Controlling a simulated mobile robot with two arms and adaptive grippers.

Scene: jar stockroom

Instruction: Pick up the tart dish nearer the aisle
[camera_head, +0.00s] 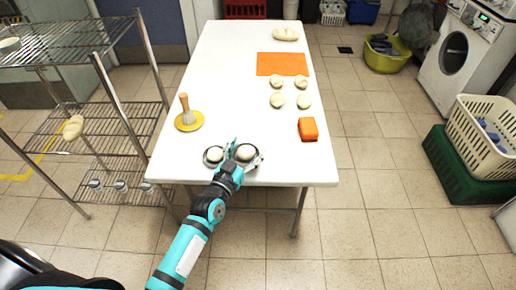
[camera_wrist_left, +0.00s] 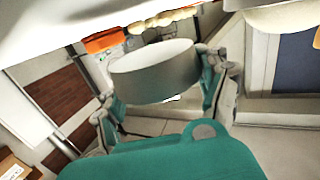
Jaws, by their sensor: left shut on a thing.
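Two small round metal tart dishes with pale dough in them are at the near edge of the white table (camera_head: 225,95). The left dish (camera_head: 206,161) stands on the table, just left of my left gripper. The right dish (camera_head: 259,161) is between the fingers of my left gripper (camera_head: 243,152), which is shut on it. In the left wrist view this grey dish (camera_wrist_left: 155,72) sits between the two teal fingers, one on each side. I cannot tell whether it is clear of the table. My right gripper is not in view.
A brush (camera_head: 185,103) stands on a yellow disc (camera_head: 190,124) on the table's left. An orange block (camera_head: 308,129), several dough balls (camera_head: 277,100) and an orange mat (camera_head: 282,64) are farther right and back. A wire rack (camera_head: 95,145) stands left. The table's middle is clear.

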